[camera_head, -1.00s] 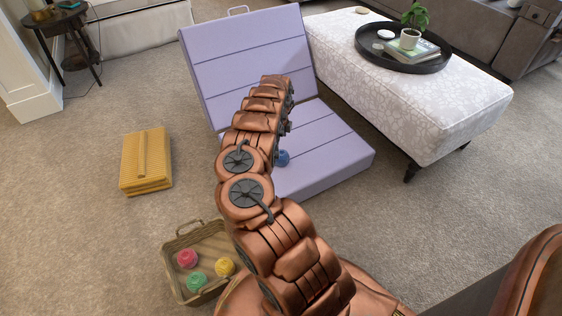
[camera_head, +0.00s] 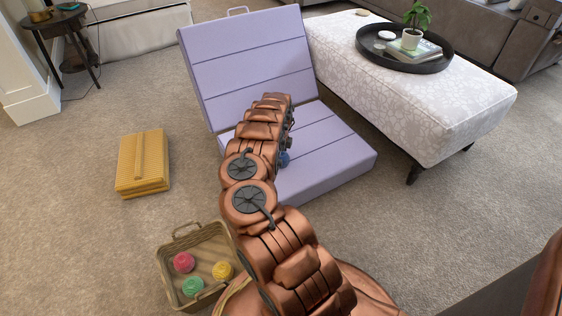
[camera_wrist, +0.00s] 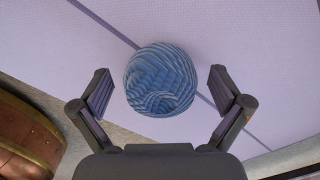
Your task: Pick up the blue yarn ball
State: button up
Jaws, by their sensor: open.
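The blue yarn ball (camera_wrist: 160,80) sits on the lilac folding mat (camera_wrist: 240,45) in the wrist view. My gripper (camera_wrist: 160,88) is open, with one finger on each side of the ball and a visible gap on both sides. In the head view the ball (camera_head: 284,159) shows as a small blue patch on the flat part of the lilac mat (camera_head: 335,165), mostly hidden behind my arm.
A basket (camera_head: 167,273) with red, yellow and green yarn balls stands at the lower left. A yellow ribbed box (camera_head: 142,165) lies on the carpet. A white patterned ottoman (camera_head: 430,130) with a black tray (camera_head: 440,62) stands at the right. The mat's back panel (camera_head: 215,70) leans upright behind.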

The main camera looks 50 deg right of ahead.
jog(key=c, duration=1.2)
jog(key=shift+r, duration=0.1)
